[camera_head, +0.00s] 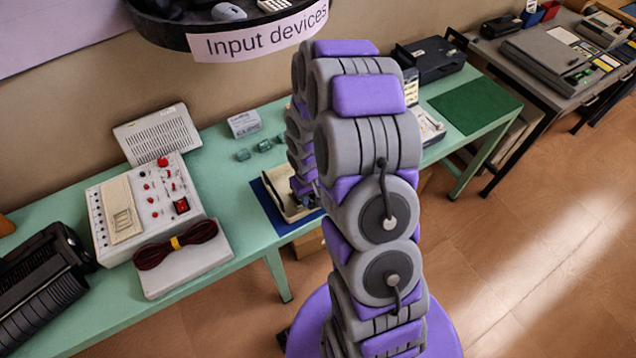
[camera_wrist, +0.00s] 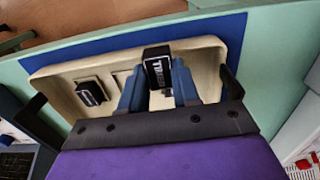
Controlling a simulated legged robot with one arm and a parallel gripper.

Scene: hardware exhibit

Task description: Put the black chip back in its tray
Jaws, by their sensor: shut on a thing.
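In the wrist view my gripper (camera_wrist: 158,84) is shut on a black chip (camera_wrist: 157,66) with white lettering, held between its two blue-grey fingers. The held chip is over the beige tray (camera_wrist: 208,52); I cannot tell whether it touches the tray floor. A second black chip (camera_wrist: 91,92) sits in the left part of the tray, with empty square recesses beside it. In the head view the tray (camera_head: 284,181) shows in part beside my arm; my arm hides the gripper and the held chip.
The tray lies on a blue mat (camera_head: 266,208) on the green table (camera_head: 215,178). Small teal blocks (camera_head: 264,145) and a grey box (camera_head: 243,123) stand behind it. A control panel (camera_head: 145,207) and a cable bundle (camera_head: 176,245) lie left. An "Input devices" sign (camera_head: 258,35) hangs above.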

